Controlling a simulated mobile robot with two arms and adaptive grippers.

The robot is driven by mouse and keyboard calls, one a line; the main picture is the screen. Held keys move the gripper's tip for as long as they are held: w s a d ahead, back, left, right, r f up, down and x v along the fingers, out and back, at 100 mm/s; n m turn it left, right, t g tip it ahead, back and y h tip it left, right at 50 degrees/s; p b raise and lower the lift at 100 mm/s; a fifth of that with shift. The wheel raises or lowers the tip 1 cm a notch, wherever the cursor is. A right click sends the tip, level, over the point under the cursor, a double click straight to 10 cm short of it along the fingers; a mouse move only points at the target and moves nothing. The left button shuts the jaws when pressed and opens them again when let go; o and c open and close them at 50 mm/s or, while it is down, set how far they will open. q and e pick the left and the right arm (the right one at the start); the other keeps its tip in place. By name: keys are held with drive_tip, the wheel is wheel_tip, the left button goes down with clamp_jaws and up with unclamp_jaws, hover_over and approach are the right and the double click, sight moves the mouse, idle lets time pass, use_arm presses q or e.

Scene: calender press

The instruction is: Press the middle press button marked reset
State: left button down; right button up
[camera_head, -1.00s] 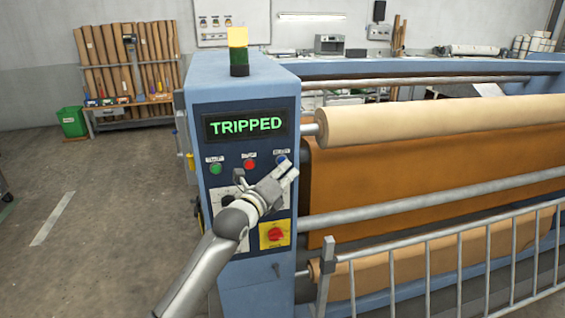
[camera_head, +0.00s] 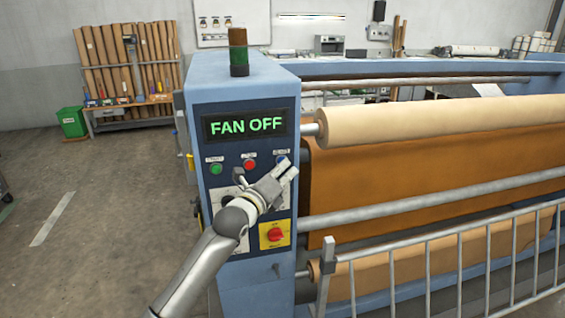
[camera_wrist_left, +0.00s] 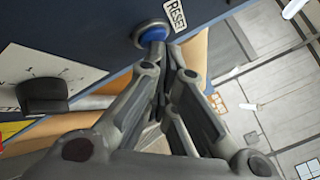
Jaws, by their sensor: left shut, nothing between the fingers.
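The blue button (camera_wrist_left: 151,29) has a white label reading RESET (camera_wrist_left: 176,15) beside it in the left wrist view. In the head view the blue button (camera_head: 281,156) is the rightmost of a row, with a red button (camera_head: 249,164) in the middle and a green button (camera_head: 216,168) on the left. My left gripper (camera_head: 289,166) is shut and empty, its tips at the blue button. In the left wrist view the tips (camera_wrist_left: 158,48) overlap the button's lower edge; I cannot tell if they touch it. The display (camera_head: 246,126) reads FAN OFF.
A red rotary switch on a yellow plate (camera_head: 265,243) sits below the gripper. The beacon (camera_head: 238,52) on the blue cabinet is unlit. Paper rolls (camera_head: 440,118) and a metal guard rail (camera_head: 460,255) are on the right.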

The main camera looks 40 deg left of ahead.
use_arm(q)
drive_tip(key=shift+s+d+p, duration=0.3)
drive_tip(key=shift+s+d, duration=0.2)
drive_tip(key=shift+d, duration=0.05)
drive_tip(key=shift+d, duration=0.1)
drive_tip(key=s+d+p, duration=0.1)
drive_tip(key=s+d, duration=0.2)
drive_tip(key=shift+s+d+p, duration=0.1)
drive_tip(key=shift+d+p, duration=0.2)
drive_tip(key=shift+p, duration=0.05)
idle(0.7)
